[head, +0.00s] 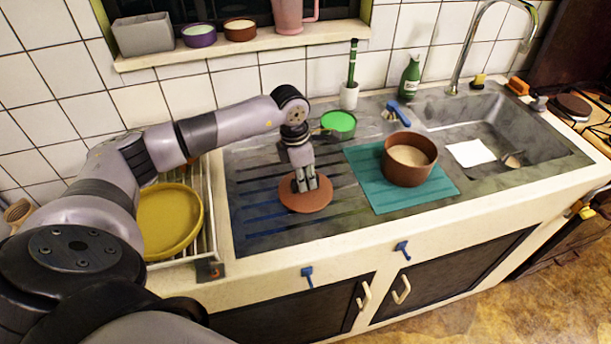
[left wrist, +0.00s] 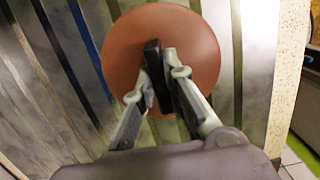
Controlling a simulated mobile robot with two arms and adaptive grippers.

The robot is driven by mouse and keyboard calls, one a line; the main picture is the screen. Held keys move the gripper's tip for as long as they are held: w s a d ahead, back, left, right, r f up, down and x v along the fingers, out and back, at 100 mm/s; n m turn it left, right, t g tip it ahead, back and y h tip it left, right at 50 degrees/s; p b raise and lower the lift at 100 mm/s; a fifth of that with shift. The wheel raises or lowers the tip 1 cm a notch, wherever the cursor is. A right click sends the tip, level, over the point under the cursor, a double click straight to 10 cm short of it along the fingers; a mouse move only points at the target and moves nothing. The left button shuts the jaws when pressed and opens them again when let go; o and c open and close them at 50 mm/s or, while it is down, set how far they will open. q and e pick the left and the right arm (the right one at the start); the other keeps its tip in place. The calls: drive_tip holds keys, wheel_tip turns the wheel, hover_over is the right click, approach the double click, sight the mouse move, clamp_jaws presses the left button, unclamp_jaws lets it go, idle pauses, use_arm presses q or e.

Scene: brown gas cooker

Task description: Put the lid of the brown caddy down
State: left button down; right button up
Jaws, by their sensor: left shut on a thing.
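The lid (head: 318,199) is a flat brown disc over the ribbed steel drainboard, left of the teal mat; it also shows in the left wrist view (left wrist: 190,38). My left gripper (head: 305,186) points down at the lid's middle. Its fingers are shut on the lid's dark upright handle (left wrist: 152,60). The lid looks level and at or very near the drainboard; I cannot tell whether it touches. The brown caddy (head: 398,171) stands open on the teal mat, with pale contents showing. My right gripper is not in view.
The teal mat (head: 440,191) lies right of the lid. A green-topped tin (head: 339,121) and a white brush holder (head: 349,96) stand behind. A yellow plate (head: 168,222) sits in the rack at left. The sink (head: 470,112) is at right. Ribbed drainboard around the lid is clear.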

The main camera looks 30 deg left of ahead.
use_arm(q)
drive_tip(key=shift+f, duration=0.1)
drive_tip(key=shift+f, duration=0.15)
drive_tip(key=c, duration=1.7)
unclamp_jaws()
drive_tip(key=shift+o, duration=0.2)
drive_tip(key=shift+r, duration=0.7)
wheel_tip(320, 180, up, 11)
drive_tip(key=s+a+b, duration=0.1)
drive_tip(key=b, duration=0.1)
drive_tip(key=shift+s+a, duration=0.15)
drive_tip(key=shift+f, duration=0.2)
